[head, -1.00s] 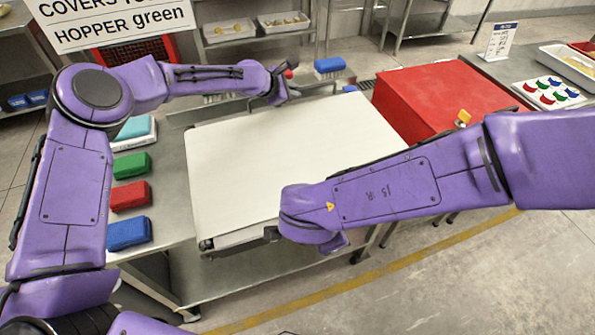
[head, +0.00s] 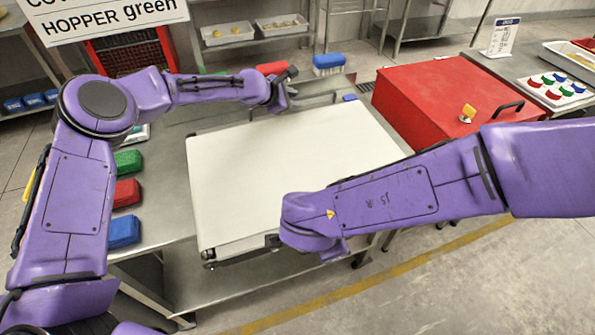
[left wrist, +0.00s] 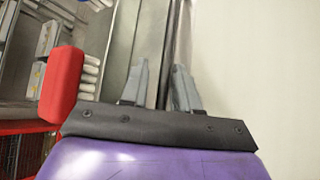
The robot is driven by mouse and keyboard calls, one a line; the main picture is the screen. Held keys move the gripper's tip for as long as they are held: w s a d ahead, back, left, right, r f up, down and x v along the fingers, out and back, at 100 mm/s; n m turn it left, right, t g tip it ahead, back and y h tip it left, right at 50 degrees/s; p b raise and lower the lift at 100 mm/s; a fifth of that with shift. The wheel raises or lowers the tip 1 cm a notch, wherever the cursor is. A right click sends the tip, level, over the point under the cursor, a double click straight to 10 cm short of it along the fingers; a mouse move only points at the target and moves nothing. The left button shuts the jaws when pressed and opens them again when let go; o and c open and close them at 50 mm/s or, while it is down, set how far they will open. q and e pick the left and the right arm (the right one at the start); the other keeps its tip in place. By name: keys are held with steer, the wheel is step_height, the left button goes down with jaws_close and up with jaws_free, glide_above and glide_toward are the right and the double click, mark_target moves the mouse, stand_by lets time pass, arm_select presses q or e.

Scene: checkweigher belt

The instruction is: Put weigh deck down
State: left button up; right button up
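The weigh deck (head: 275,180) is a wide, flat, off-white panel in the middle of the head view, roughly level over a steel frame. Its far edge has a dark rail. My left gripper (head: 283,98) is at that far edge. In the left wrist view, the fingers of my left gripper (left wrist: 160,90) stand on either side of the dark edge rail, with the pale deck (left wrist: 250,70) to the right. My right arm reaches over the near right corner of the deck; its wrist hides its fingers. I cannot see whether the deck touches its supports.
Green (head: 128,161), red (head: 126,193) and blue (head: 123,231) brushes lie on the steel table left of the deck. A red-topped brush (left wrist: 62,85) and a blue brush (head: 328,64) stand behind it. A red box (head: 440,95) with a yellow knob is close on the right.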

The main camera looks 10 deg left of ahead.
arm_select(q)
steer(key=shift+o, duration=0.2)
steer(key=shift+s+d+r, duration=0.1)
steer(key=shift+s+r, duration=0.1)
steer(key=shift+r, duration=0.05)
arm_select(e)
steer(key=shift+o, duration=0.3)
steer(key=shift+r, duration=0.25)
arm_select(q)
steer(key=shift+s+r, duration=0.2)
steer(key=shift+r, duration=0.05)
arm_select(e)
steer(key=shift+a, duration=0.1)
arm_select(q)
steer(key=v, duration=1.1)
arm_select(e)
steer(key=v, duration=1.2)
arm_select(q)
steer(key=shift+s, duration=0.15)
